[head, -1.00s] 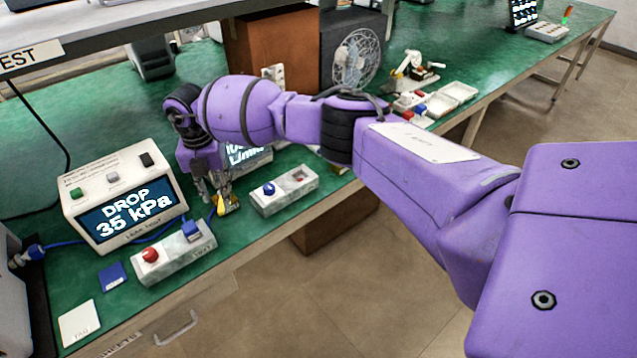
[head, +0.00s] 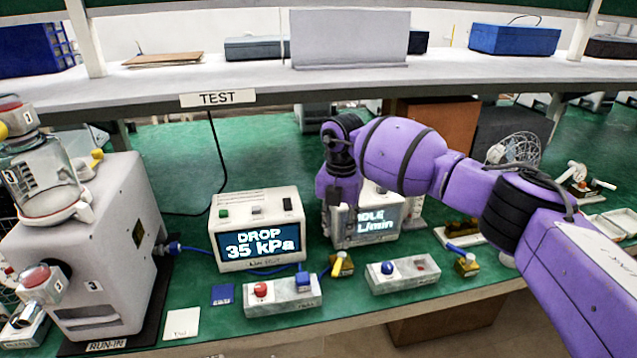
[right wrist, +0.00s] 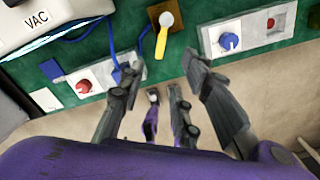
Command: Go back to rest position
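My right gripper (head: 331,222) hangs over the bench at the end of my purple arm, between the "DROP 35 kPa" leak tester (head: 257,230) and the flow meter (head: 378,220), whose display it partly covers. In the right wrist view its fingers (right wrist: 160,68) are spread apart with nothing between them. A brass fitting with a yellow lever (head: 342,265) stands on the green bench below the gripper; it also shows in the right wrist view (right wrist: 162,42), apart from the fingers.
A pump marked 3 (head: 100,240) stands at the left. A control box with a red button (head: 280,295) and one with a blue knob (head: 403,273) line the front edge. The shelf (head: 230,82) crosses above the bench. Blue hoses lie near the tester.

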